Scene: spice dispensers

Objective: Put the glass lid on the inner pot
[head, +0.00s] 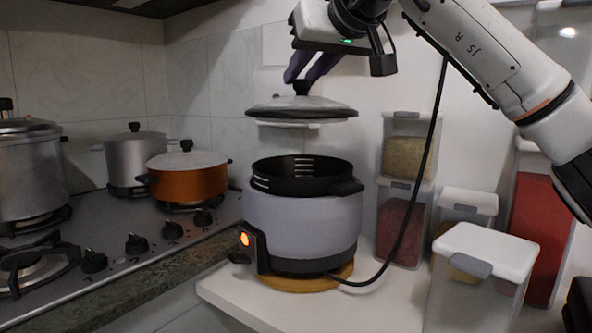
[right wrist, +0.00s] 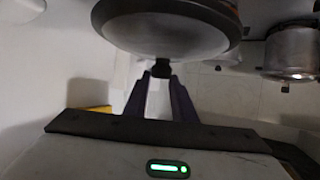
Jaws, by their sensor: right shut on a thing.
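The glass lid (head: 301,108) hangs level in the air above the cooker in the head view, with clear space between it and the pot. My right gripper (head: 303,82) is shut on the lid's black knob from above. The right wrist view also shows the lid (right wrist: 165,30), with its knob between the two fingertips of the gripper (right wrist: 161,75). The black inner pot (head: 300,176) sits in the grey cooker body (head: 302,222) and its top is open. Slots show in its inner wall. My left gripper is not in view.
The cooker stands on a round wooden board (head: 300,281) on the white counter. A black cable runs from it. Food containers (head: 480,262) stand to the right. An orange pot (head: 188,178) and silver pots are on the stove (head: 130,240) at left.

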